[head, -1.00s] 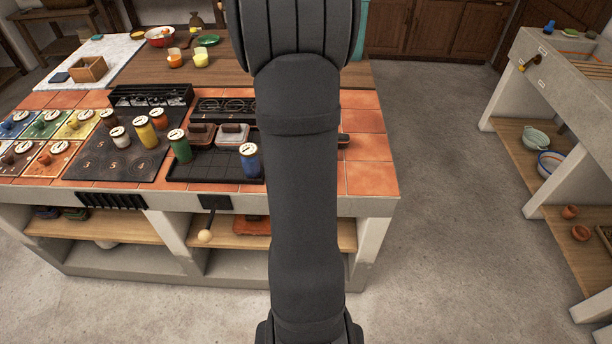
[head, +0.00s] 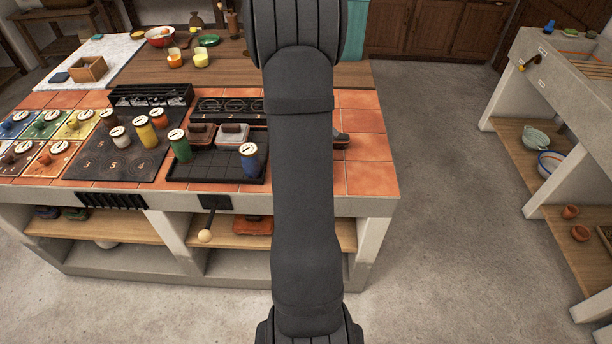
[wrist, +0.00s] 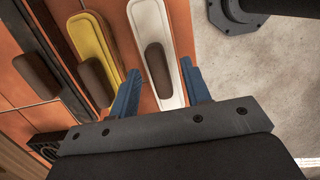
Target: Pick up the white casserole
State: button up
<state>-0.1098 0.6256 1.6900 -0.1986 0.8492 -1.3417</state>
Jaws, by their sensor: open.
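In the wrist view, a long white casserole (wrist: 148,20) with a dark brown handle on top lies on the orange tiles. My gripper (wrist: 159,67) is open. Its two blue fingers show on either side of the white casserole's near part, and nothing is held. I cannot tell how far above it they are. In the head view my arm hides this spot. A small grey piece at the arm's right edge may be part of my gripper.
A yellow casserole (wrist: 92,35) with a brown handle lies close left of the white one. Bare tiles (head: 368,176) lie at the counter's right end.

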jog(key=shift+c, duration=0.4)
grip_shut()
jog(key=shift+r, duration=0.2)
